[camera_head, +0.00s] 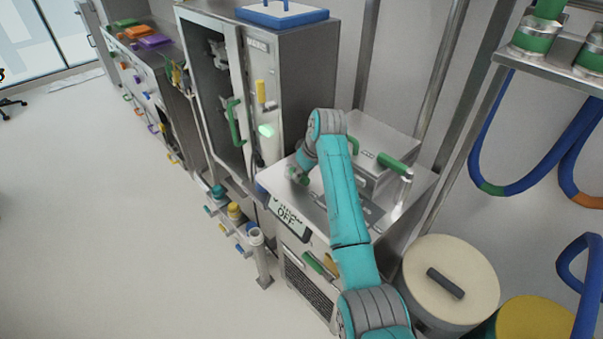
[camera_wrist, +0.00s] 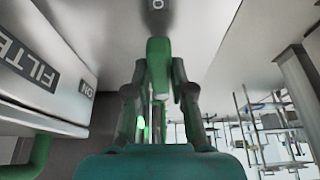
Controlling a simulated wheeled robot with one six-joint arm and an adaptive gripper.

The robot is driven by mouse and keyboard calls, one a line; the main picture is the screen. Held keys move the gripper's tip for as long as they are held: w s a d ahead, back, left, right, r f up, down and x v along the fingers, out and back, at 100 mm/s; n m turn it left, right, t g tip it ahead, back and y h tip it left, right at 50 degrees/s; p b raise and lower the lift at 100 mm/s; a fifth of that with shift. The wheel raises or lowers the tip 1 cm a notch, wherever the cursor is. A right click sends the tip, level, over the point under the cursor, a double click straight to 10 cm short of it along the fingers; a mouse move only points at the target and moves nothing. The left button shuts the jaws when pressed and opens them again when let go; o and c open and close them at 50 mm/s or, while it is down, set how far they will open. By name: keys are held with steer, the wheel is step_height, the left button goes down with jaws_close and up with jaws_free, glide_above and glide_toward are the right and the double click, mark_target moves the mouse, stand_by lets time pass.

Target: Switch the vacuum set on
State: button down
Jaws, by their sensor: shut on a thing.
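The vacuum set is a steel cabinet whose front sign (camera_head: 287,216) reads "OFF" on its lower line; the upper line is hard to read. My gripper (camera_head: 300,176) is at the left part of its top in the head view, small and partly hidden by my arm. In the wrist view my gripper (camera_wrist: 158,82) is shut on a green lever (camera_wrist: 158,55), one finger on each side. The lever extends from a dark grey piece (camera_wrist: 158,18) with a partly cut-off label beginning with "O".
A box labelled "FILTER" and "ON" (camera_wrist: 55,75) is close at the left of the wrist view. Behind my gripper stands an open-doored cabinet (camera_head: 239,95). Round drums (camera_head: 450,280) and blue hoses (camera_head: 480,150) are at the right. The left floor is clear.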

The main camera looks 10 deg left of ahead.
steer(key=shift+d, duration=0.1)
steer(key=n, duration=0.1)
steer(key=w+n+g, duration=0.1)
steer(key=n, duration=0.1)
steer(key=shift+w+d+y, duration=0.3)
steer(key=shift+d+y, duration=0.1)
steer(key=shift+w+d+n+g, duration=0.1)
steer(key=shift+w+n+g, duration=0.35)
steer(key=shift+n, duration=0.6)
steer(key=shift+w+n+g, duration=0.45)
steer(key=shift+n, duration=0.6)
steer(key=c, duration=1)
jaws_free()
steer(key=v, duration=1.2)
steer(key=shift+d, duration=0.1)
